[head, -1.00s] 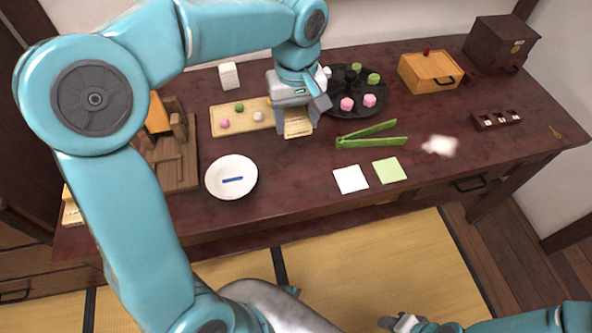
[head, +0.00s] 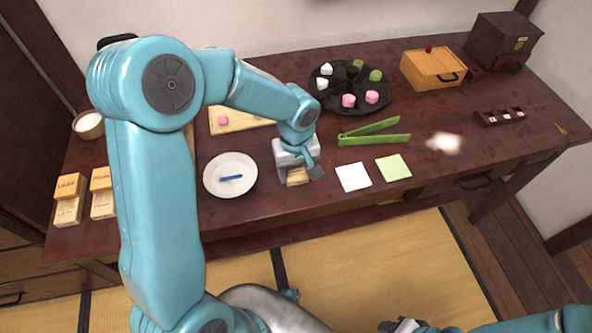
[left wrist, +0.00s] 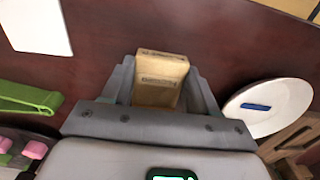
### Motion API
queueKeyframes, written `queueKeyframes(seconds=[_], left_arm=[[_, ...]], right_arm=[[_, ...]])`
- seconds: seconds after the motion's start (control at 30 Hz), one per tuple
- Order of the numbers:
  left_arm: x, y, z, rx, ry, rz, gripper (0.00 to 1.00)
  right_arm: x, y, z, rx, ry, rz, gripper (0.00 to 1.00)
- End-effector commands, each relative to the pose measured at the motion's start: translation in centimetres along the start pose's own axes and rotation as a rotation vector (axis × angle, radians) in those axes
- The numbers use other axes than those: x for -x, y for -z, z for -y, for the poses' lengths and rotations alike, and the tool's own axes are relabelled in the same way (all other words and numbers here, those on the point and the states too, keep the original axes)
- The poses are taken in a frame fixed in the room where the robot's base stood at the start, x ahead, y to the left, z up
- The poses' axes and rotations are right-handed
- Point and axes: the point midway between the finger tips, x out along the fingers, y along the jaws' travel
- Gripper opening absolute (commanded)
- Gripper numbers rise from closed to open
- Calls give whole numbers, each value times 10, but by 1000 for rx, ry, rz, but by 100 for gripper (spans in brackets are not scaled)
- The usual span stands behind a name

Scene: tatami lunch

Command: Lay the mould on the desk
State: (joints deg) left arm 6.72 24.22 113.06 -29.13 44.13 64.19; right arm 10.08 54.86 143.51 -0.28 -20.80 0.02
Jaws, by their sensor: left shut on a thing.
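The mould is a small pale wooden block with dark lettering, seen between my left gripper's fingers in the left wrist view (left wrist: 160,72). In the head view its lower part (head: 297,177) shows under the gripper. My left gripper (head: 299,174) is shut on the mould, over the front part of the dark desk (head: 270,201), between the white plate and the white square. I cannot tell whether the mould touches the desk. My right gripper (head: 402,325) is at the bottom edge of the head view, away from the desk; its jaws are unclear.
A white plate (head: 215,190) with a blue stick is left of the gripper. A white square (head: 353,177), a green square (head: 393,167) and green tongs (head: 374,138) lie to the right. A round dark tray (head: 330,100) with sweets is behind. Labelled wooden blocks (head: 68,199) stand at the left.

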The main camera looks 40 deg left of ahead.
Motion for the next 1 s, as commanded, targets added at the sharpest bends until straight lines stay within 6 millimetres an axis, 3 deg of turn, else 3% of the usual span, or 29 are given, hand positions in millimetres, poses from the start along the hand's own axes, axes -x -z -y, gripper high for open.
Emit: queueKeyframes(seconds=[0.37, 0.4, 0.47, 0.77, 0.87, 1.0], left_arm=[[-5, 0, 0, 1, -1, -1, 27], [-4, 0, 0, 1, -1, -1, 65], [-4, 0, 0, 1, -1, -1, 84], [-2, 0, 0, 1, -1, -1, 84], [5, 1, 0, 1, -2, -3, 84], [34, 1, -1, 2, -5, -5, 84]], right_arm=[[-4, 0, -2, 0, 0, 0, 43], [-4, 0, -1, 0, 0, 0, 43], [-3, 0, -1, 0, 0, 0, 43], [-2, 0, -1, 0, 0, 0, 43], [2, 0, 1, 0, 0, 0, 43], [6, 0, 2, 0, 0, 0, 43]])
